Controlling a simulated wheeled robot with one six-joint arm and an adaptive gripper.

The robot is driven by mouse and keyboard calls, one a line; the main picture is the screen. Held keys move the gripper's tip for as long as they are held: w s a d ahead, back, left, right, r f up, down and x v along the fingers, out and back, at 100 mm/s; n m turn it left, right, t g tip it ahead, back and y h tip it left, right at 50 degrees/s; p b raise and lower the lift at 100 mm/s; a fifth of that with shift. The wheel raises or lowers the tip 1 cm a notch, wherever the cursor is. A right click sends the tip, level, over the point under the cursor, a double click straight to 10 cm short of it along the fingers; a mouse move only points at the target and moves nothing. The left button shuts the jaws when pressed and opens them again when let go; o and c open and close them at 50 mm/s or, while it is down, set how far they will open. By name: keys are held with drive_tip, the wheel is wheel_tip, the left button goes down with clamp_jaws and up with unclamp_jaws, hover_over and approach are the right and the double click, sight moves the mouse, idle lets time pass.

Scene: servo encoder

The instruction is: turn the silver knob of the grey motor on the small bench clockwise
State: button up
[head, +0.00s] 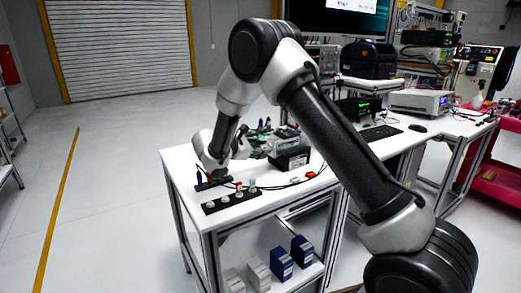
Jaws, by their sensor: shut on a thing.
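My arm reaches over the small white-topped bench (187,162). A black strip (230,202) with several small pale knob-like parts lies in front of the gripper, near the bench's front edge.
A black box (291,160) stands right of the gripper, with tools and cables behind and beside it. Blue boxes (281,263) stand on the shelf below. A keyboard (380,132) and a pale instrument (420,102) are on the tables at right. Floor at left is clear.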

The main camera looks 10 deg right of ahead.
drive_tip(key=m+t, duration=0.1)
drive_tip(key=m, duration=0.1)
drive_tip(key=m+t, duration=0.1)
drive_tip(key=m, duration=0.1)
drive_tip(key=shift+s+f+m+t, duration=0.2)
drive_tip(key=shift+m+t, duration=0.1)
drive_tip(key=shift+t, duration=0.1)
drive_tip(key=m+t+h, duration=0.1)
drive_tip(key=m+t, duration=0.1)
drive_tip(key=m, duration=0.3)
drive_tip(key=shift+f, duration=0.15)
drive_tip(key=shift+m, duration=0.4)
drive_tip(key=shift+t, duration=0.3)
drive_tip(key=o, duration=1)
drive_tip(key=v, duration=1.2)
